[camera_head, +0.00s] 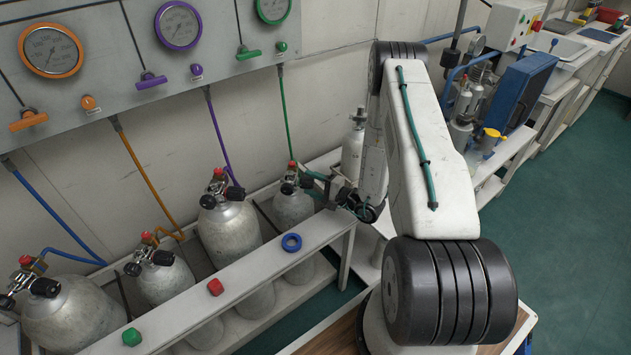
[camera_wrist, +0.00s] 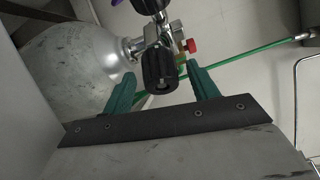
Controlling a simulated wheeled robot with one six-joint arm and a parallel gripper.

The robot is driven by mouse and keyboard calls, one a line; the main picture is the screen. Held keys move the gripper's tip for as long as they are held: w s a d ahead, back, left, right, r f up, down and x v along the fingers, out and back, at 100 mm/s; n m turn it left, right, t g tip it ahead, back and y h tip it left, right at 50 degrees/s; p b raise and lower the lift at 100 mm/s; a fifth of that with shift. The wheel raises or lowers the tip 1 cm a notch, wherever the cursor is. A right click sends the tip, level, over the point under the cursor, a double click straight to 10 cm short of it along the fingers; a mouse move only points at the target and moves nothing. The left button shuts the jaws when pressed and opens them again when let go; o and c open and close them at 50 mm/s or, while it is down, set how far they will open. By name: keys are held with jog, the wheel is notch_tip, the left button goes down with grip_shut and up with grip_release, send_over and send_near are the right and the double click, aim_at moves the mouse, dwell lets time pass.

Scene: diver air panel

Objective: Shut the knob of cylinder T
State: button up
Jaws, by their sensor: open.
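A grey cylinder (camera_head: 293,208) with a green hose stands at the right end of the row in the head view. No letter on any cylinder is readable, so I cannot tell which is T. My gripper (camera_head: 311,181) is at this cylinder's valve, its teal fingers open. In the wrist view the black ribbed knob (camera_wrist: 160,68) lies between the spread fingers of my gripper (camera_wrist: 162,88), with a gap visible on each side. The cylinder body (camera_wrist: 70,65) is behind on the left, and a red cap (camera_wrist: 191,46) is right of the knob.
Other cylinders (camera_head: 228,235) stand left in the rack. The gauge panel (camera_head: 110,60) is on the wall behind. Green floor at right is open.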

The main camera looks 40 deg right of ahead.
jog(key=shift+w+a, duration=0.25)
jog(key=shift+w, duration=0.2)
